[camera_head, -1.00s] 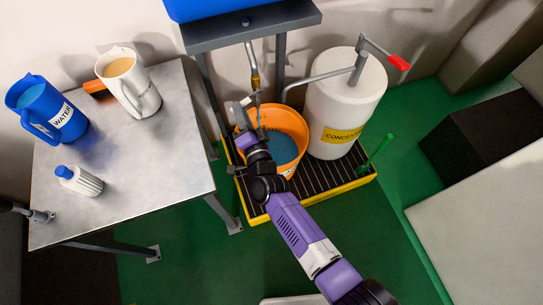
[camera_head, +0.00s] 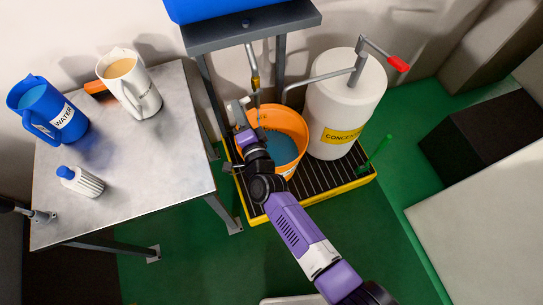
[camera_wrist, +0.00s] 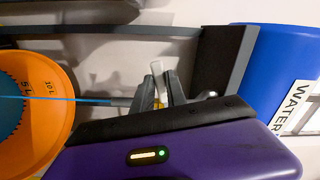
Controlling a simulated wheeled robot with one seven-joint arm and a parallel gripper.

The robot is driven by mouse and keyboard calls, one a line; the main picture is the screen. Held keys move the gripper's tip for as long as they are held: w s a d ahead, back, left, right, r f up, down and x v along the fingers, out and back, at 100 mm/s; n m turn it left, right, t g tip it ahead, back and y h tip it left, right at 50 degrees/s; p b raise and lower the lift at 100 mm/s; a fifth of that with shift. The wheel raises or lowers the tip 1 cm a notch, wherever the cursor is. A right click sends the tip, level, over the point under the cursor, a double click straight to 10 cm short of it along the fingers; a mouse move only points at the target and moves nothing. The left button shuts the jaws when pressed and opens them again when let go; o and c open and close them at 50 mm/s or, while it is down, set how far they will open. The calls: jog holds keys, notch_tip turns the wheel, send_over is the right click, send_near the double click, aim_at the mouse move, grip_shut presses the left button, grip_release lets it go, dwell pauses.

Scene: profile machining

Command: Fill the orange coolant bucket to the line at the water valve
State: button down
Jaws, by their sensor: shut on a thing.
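The orange coolant bucket (camera_head: 291,121) stands on the black grating under the tap. Blue water (camera_head: 279,148) lies in it. The wrist view shows part of the bucket (camera_wrist: 52,88) at the left, with level marks on its inner wall; I cannot tell exactly where the water stands against the line. A thin blue stream (camera_wrist: 85,101) runs from the tap into the bucket. My gripper (camera_wrist: 161,90) is shut on the handle of the water valve (camera_wrist: 157,70), a small pale piece between the fingers. In the head view the valve pipe (camera_head: 255,80) hangs above the bucket, by my gripper (camera_head: 241,108).
A white concentrate drum (camera_head: 345,100) with a red-handled pump stands right of the bucket on the yellow-edged tray (camera_head: 310,200). The blue tank (camera_head: 235,8) is overhead on a grey stand. A table (camera_head: 130,190) at left carries two jugs and a small bottle.

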jog(key=shift+r+m, duration=0.65)
jog(key=shift+m, duration=0.35)
jog(key=shift+r+m, duration=0.45)
jog(key=shift+m, duration=0.15)
jog(key=c, duration=1.2)
grip_release()
jog(key=shift+c, duration=0.2)
jog(key=shift+s+p, duration=0.15)
jog(key=shift+p, duration=0.15)
jog(key=shift+p+v, duration=0.75)
jog(key=shift+v, duration=2.15)
